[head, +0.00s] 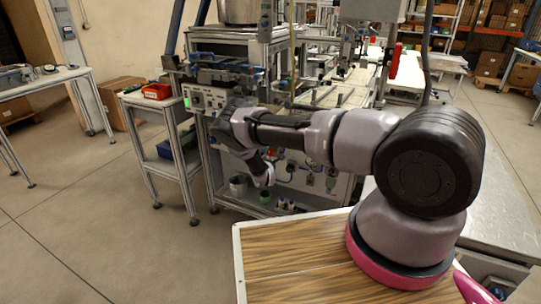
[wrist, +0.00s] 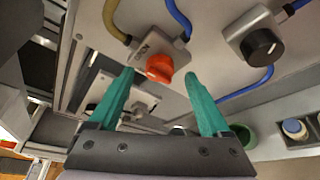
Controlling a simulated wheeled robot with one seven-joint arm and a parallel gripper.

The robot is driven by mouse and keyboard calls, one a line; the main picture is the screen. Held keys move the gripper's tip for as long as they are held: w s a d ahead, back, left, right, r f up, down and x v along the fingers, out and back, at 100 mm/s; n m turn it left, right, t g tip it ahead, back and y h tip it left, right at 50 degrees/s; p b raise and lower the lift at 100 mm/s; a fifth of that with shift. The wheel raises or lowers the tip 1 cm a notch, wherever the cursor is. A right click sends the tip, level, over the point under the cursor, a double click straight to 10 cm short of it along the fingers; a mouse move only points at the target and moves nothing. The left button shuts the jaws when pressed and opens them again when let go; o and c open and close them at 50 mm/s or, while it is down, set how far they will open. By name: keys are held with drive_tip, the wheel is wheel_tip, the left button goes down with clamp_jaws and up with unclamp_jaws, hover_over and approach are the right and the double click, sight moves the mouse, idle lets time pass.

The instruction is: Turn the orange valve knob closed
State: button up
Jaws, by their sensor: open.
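The orange valve knob (wrist: 160,68) shows in the wrist view on a small grey block (wrist: 150,44) fixed to a light panel. A yellow-brown hose and a blue hose run from that block. My gripper (wrist: 160,74) is open, with its teal fingers on either side of the knob in the picture. I cannot tell how far the fingertips are from it; no contact shows.
A black knob (wrist: 262,46) on another grey block sits to the right, with blue hoses (wrist: 246,88) near it. A green cup (wrist: 243,135) and a white-and-blue container (wrist: 294,129) are at lower right.

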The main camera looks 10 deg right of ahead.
drive_tip(key=shift+x, duration=1.1)
clamp_jaws()
